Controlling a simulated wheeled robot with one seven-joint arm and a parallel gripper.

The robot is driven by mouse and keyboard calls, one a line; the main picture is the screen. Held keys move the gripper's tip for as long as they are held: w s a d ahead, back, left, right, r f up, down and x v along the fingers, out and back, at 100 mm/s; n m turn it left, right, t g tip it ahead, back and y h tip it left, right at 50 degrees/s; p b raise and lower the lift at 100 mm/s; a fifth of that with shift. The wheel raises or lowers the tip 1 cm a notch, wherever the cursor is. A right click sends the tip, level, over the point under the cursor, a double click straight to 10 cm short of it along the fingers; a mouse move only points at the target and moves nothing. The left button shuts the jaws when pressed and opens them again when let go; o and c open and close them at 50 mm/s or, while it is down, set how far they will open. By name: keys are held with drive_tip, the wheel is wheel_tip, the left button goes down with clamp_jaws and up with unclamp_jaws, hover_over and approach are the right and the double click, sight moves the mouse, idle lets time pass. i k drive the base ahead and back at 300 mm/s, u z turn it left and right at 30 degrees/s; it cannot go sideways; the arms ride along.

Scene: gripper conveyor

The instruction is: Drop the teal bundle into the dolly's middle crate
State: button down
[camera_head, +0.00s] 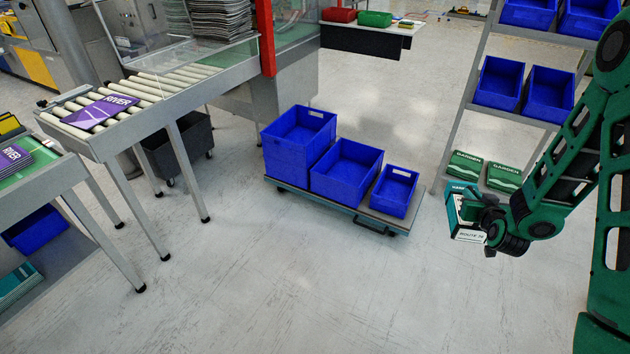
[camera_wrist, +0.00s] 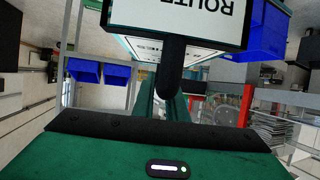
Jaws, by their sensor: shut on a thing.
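My gripper (camera_head: 484,208) is shut on the teal bundle (camera_head: 453,214), which has white printed faces, at the right in the head view. The bundle (camera_wrist: 190,20) also shows at the top of the wrist view, with large printed letters on a white face. It is held in the air, to the right of the dolly. The dolly (camera_head: 361,212) stands on the floor in the middle of the head view and bears three blue crates in a row. The middle crate (camera_head: 345,180) stands between a taller crate on the left and a smaller one on the right. I see nothing in the middle crate.
A shelf rack with blue bins (camera_head: 498,84) and green bundles (camera_head: 503,177) stands behind my gripper. A roller conveyor (camera_head: 165,85) with a purple bundle (camera_head: 101,112) is at the left. The floor in front of the dolly is clear.

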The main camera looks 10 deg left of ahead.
sight(350, 179)
drive_tip(key=u, duration=0.35)
drive_tip(key=i, duration=1)
drive_tip(key=u, duration=0.1)
